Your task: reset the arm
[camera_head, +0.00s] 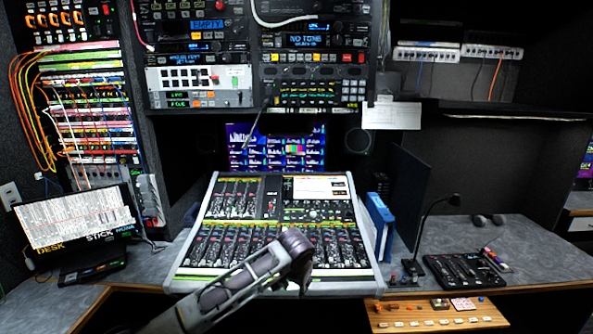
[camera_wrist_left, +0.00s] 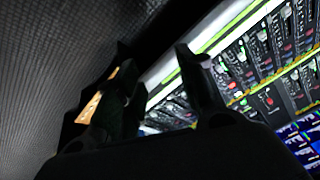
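My left arm comes in from the bottom of the head view and reaches over the front of the mixing console (camera_head: 222,243). My left gripper (camera_head: 299,268) is at the arm's end, in front of the console's lower faders; its fingers are hard to make out there. In the left wrist view, the two dark fingers of my left gripper (camera_wrist_left: 155,65) stand apart with nothing visible between them. The mixing console (camera_wrist_left: 262,75) fills the right side of that view. My right gripper is not in view.
A monitor (camera_head: 75,218) stands on the left desk. Blue binders (camera_head: 379,225) stand right of the console. A gooseneck microphone (camera_head: 430,210) and a small control panel (camera_head: 465,270) are on the right desk (camera_head: 545,255), which has free room. A wooden panel (camera_head: 440,313) sits below.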

